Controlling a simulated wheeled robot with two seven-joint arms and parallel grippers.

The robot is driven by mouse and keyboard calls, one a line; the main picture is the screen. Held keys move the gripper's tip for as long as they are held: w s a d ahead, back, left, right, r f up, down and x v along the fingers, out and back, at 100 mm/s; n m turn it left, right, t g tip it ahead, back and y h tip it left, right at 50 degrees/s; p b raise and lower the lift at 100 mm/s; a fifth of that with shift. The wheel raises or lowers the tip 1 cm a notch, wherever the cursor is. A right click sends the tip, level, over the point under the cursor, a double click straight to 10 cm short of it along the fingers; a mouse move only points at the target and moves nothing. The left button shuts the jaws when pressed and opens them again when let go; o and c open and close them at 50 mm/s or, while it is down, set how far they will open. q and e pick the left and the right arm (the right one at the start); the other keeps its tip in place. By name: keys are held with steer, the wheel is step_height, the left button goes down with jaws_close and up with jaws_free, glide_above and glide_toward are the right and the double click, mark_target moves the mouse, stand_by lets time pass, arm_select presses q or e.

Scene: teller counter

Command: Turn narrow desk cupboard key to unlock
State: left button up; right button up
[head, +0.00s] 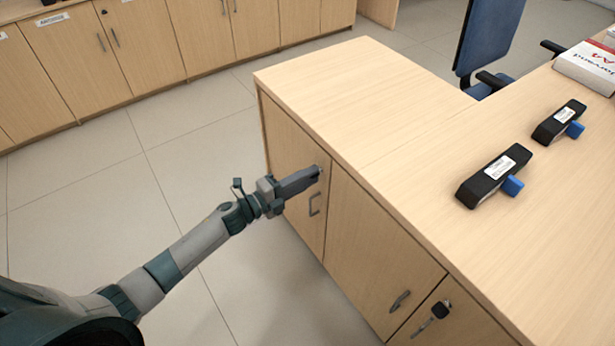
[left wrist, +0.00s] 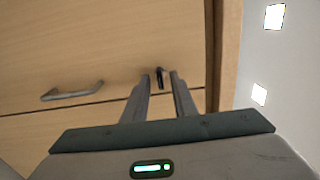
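The narrow desk cupboard door (head: 290,150) is the left, narrower front of the wooden desk, and it looks closed. Its key (left wrist: 160,77) shows in the left wrist view as a small dark piece standing out from the wood. My left gripper (head: 319,172) is at the upper right of this door, pointing at the lock. In the left wrist view its fingertips (left wrist: 160,80) are on either side of the key, with a small gap showing on both sides. The fingers largely hide the key in the head view. My right gripper is not in view.
The narrow door's handle (head: 315,204) is just below my gripper. A wider door (head: 370,235) with its own handle is to the right, then a front with a dark key tag (head: 440,310). Two black stamps (head: 495,175) lie on the desktop. The floor on the left is clear.

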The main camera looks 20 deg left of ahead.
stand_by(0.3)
